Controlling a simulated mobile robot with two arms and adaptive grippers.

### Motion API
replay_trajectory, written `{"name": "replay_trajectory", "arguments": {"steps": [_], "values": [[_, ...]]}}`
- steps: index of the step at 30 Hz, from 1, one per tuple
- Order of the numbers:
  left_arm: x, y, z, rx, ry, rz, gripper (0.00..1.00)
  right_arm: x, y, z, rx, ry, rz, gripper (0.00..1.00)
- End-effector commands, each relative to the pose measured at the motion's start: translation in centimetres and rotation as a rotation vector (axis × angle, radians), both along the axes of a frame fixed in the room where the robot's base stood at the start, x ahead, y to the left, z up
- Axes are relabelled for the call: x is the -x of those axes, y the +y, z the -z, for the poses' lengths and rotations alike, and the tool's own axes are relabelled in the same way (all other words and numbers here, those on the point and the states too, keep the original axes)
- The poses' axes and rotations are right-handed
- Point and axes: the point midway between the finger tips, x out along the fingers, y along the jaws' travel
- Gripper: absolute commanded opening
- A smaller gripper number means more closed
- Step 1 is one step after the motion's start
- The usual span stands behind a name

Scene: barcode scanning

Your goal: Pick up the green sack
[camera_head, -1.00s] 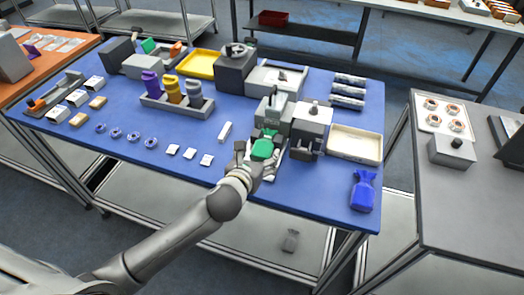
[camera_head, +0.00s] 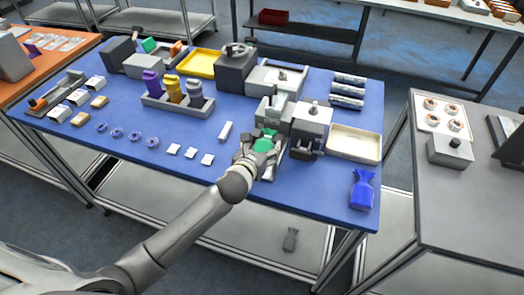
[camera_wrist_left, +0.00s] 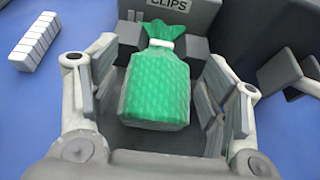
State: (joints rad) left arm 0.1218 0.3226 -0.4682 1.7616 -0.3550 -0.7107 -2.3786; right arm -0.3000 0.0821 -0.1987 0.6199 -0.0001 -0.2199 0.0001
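The green sack (camera_head: 265,144) lies near the front middle of the blue table, at a grey station. In the left wrist view the green sack (camera_wrist_left: 157,88) shows whole, with a white tie at its neck and its flared top pointing away. My left gripper (camera_head: 258,150) is over the sack. In the left wrist view the fingers of my left gripper (camera_wrist_left: 158,95) stand on both sides of the sack, with a visible gap on each side. The gripper is open and holds nothing. My right gripper is not in view.
A white ribbed block (camera_wrist_left: 35,42) lies to the left. A grey machine (camera_head: 311,120) and a cream tray (camera_head: 354,144) stand to the right. A blue sack (camera_head: 362,190) is at the right front corner.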

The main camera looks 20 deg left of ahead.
Motion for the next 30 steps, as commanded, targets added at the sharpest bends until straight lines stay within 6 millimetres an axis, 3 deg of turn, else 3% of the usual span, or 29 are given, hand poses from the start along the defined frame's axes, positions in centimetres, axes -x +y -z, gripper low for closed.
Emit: {"name": "replay_trajectory", "arguments": {"steps": [1,11,21,30], "values": [[0.0,0.0,0.0,0.0,0.0,0.0,0.59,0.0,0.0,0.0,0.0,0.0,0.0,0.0],[0.0,0.0,-0.1,0.0,-0.001,0.0,0.19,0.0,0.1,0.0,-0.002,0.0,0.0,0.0],[-0.1,0.0,-0.5,-0.001,-0.003,0.0,0.19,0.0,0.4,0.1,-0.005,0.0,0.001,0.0],[0.3,0.6,-4.0,-0.004,-0.006,0.0,0.19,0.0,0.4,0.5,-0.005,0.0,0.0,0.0]]}}
